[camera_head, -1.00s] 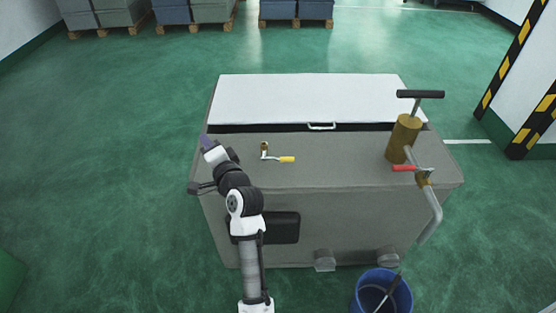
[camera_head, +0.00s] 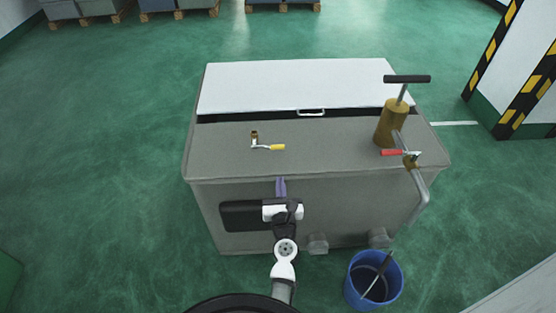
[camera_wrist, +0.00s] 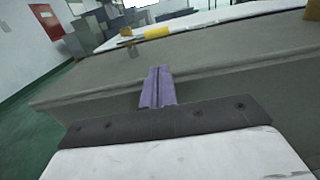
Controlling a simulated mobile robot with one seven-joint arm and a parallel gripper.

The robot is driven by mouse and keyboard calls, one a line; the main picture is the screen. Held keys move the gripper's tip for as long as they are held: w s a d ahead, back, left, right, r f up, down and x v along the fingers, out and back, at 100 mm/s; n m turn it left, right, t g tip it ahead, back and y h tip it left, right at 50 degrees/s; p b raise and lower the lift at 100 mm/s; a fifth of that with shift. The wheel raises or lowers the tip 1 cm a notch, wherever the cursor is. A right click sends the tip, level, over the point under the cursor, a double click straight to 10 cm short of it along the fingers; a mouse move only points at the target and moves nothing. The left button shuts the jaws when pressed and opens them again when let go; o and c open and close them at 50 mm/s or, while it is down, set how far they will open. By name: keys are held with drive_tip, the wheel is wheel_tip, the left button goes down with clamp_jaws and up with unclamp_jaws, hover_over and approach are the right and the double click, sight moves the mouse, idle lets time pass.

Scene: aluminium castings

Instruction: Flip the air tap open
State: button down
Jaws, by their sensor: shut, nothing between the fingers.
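The air tap is a small brass fitting with a yellow-gripped lever (camera_head: 268,147) on the grey top of the cabinet, left of centre. The lever points right. In the wrist view its yellow grip (camera_wrist: 157,33) shows beyond my fingers. My gripper (camera_head: 281,184) is in front of the cabinet's front face, below the top edge and apart from the lever. Its purple fingers (camera_wrist: 158,86) are shut together with nothing between them. A second lever with a red grip (camera_head: 391,153) sits on the pipe by the brass pump at the right.
The grey cabinet (camera_head: 350,160) has a white lid (camera_head: 290,85) with a handle at the back. A brass pump (camera_head: 391,122) with a black T-handle stands on its right. A blue bucket (camera_head: 354,284) is on the green floor in front. The top between the levers is clear.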

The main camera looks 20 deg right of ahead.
sight(278, 164)
drive_tip(key=p+x, duration=0.1)
drive_tip(key=x, duration=0.9)
